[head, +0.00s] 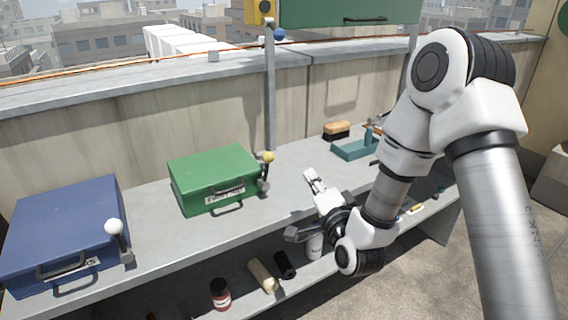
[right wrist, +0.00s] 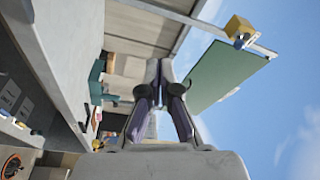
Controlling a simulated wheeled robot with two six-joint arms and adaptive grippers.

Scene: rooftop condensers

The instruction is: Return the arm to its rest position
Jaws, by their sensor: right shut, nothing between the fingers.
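My right arm comes in from the right in the head view and bends down over the shelf unit. Its gripper (head: 312,180) is above the grey top shelf (head: 284,178), to the right of the green case. In the right wrist view the gripper's fingers (right wrist: 159,68) are together at the tips with nothing between them. My left gripper does not show in either view.
A green case (head: 214,178) and a blue case (head: 64,232) stand on the top shelf. A teal tray (head: 352,150) and a brush (head: 336,130) are at the back right. A green panel (head: 350,12) hangs above.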

